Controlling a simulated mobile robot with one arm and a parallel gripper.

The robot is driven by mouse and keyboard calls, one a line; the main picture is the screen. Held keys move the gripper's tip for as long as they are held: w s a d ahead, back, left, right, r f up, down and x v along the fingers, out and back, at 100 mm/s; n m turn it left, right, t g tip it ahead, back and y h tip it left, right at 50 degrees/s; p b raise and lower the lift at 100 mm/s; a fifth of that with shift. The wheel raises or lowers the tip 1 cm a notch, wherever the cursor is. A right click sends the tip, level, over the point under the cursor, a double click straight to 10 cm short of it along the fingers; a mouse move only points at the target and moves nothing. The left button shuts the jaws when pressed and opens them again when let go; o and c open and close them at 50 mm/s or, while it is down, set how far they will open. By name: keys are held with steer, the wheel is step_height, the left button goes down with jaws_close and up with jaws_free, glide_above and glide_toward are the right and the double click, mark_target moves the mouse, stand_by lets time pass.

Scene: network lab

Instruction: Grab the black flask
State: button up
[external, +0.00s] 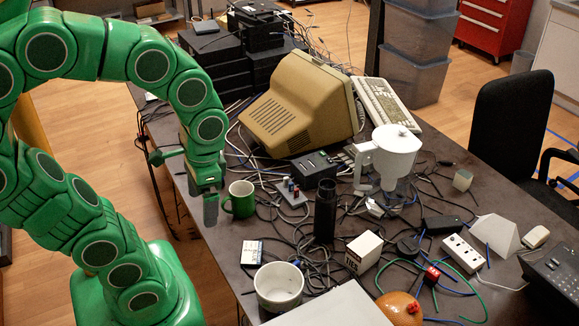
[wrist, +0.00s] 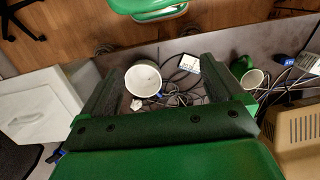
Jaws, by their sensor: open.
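The black flask (external: 325,208) stands upright on the dark table in the external view, among loose cables. A green mug (external: 240,199) is to its left and a small white box (external: 363,252) to its lower right. My gripper (external: 208,206) points down near the table's left edge, left of the mug and well apart from the flask. In the wrist view my gripper (wrist: 155,72) is open, its two fingers wide apart with nothing held. The white bowl (wrist: 142,79) shows between the fingers from above. I cannot make out the flask in the wrist view.
A beige monitor (external: 300,105) and a black adapter box (external: 314,168) stand behind the flask. The white bowl (external: 278,287) is in front and a white appliance (external: 392,155) to the right. Cables cover much of the table. The front-left strip of tabletop is fairly clear.

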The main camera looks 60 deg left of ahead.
steer(key=w+a+r+m+t+y, duration=0.1)
steer(key=w+a+r+m+t, duration=0.1)
steer(key=w+r, duration=0.45)
steer(key=w+a+r+m+t, duration=0.1)
steer(key=w+a+r, duration=0.15)
steer(key=w, duration=0.75)
steer(key=n+t+h, duration=0.7)
steer(key=n+h, duration=0.6)
steer(key=n, duration=1.3)
glide_above(326, 214)
steer(key=a, duration=0.1)
step_height(326, 214, down, 20)
steer(key=s+a+f+n+y, duration=0.1)
steer(key=a+f+n, duration=0.1)
steer(key=a+f, duration=0.3)
steer(key=s+a+f+n+y, duration=0.1)
steer(key=s+a+f+n, duration=0.1)
steer(key=f, duration=0.5)
steer(key=shift+x, duration=2.8)
steer(key=shift+w+d+f+t, duration=0.3)
steer(key=shift+w+d, duration=0.45)
